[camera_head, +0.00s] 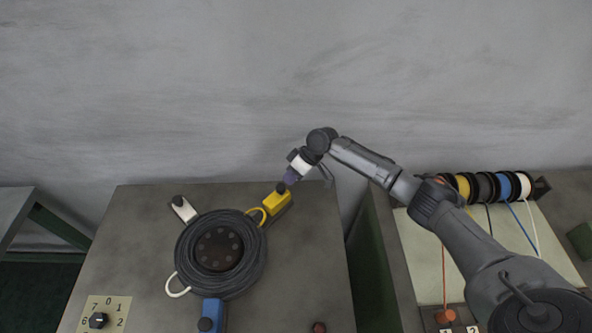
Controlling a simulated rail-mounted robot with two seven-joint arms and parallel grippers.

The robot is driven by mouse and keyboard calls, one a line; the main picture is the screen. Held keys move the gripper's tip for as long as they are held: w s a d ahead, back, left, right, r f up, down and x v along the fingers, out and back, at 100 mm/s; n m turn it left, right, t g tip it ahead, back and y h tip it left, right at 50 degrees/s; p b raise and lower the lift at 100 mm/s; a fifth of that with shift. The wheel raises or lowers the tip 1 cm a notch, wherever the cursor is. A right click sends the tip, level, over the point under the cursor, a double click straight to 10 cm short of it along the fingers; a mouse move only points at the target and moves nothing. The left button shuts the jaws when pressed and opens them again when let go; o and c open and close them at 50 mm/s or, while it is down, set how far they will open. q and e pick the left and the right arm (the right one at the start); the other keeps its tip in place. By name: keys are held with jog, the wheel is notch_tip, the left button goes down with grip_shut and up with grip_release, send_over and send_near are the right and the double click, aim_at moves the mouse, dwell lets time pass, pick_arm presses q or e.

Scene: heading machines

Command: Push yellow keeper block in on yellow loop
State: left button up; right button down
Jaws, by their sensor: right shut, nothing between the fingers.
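The yellow keeper block (277,203) sits on the machine's table top at the upper right of a round dark coil. The yellow loop (257,212) sticks out of the coil's upper right edge, and its outer end meets or lies very near the block's inner end; I cannot tell which. My right gripper (286,184) is shut and empty. It is at the block's outer end, by a dark knob, and I cannot tell whether it touches. My left gripper is not in view.
A white block (183,209) and a blue block (211,315) also stand around the coil (187,253). A white loop (175,287) sticks out at lower left. A numbered dial (98,320) is at front left. Wire spools (484,186) stand at right, beyond a gap.

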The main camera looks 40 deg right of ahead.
aim_at(266, 200)
jog(key=shift+w+a+f, duration=0.1)
jog(key=shift+a+f, duration=0.1)
jog(key=shift+f, duration=0.05)
jog(key=a+p, duration=0.2)
jog(key=a, duration=0.1)
jog(key=a+p, duration=0.1)
jog(key=a, duration=0.1)
jog(key=shift+s+r+p, duration=0.2)
jog(key=shift+s+p, duration=0.1)
jog(key=shift+p, duration=0.05)
jog(key=shift+a+f, duration=0.1)
jog(key=shift+a, duration=0.25)
